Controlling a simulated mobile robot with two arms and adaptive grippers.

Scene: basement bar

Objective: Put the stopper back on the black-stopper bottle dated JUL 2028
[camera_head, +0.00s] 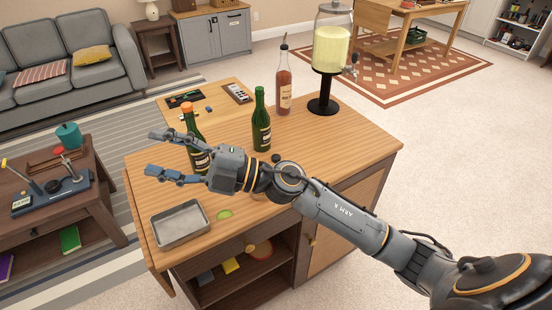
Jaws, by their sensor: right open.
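My right gripper (150,153) is open, its fingers pointing left above the wooden bar counter (330,160). A dark green bottle with an orange top (187,108) stands behind the fingers, which partly cover it. I cannot tell whether they touch it. A second green bottle (261,122) stands upright to the right, with no clear stopper visible at its mouth. A reddish bottle (283,88) with a dark, thin top stands farther back. The label dates are too small to read. A small dark round shape (276,158) shows beside my arm; I cannot tell if it is a stopper.
A grey metal tray (180,240) sits at the counter's front left, with a small green disc (224,214) to its right. A drink dispenser (331,50) stands at the back. My right arm crosses the counter's front, hiding part of it. The right of the counter is clear.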

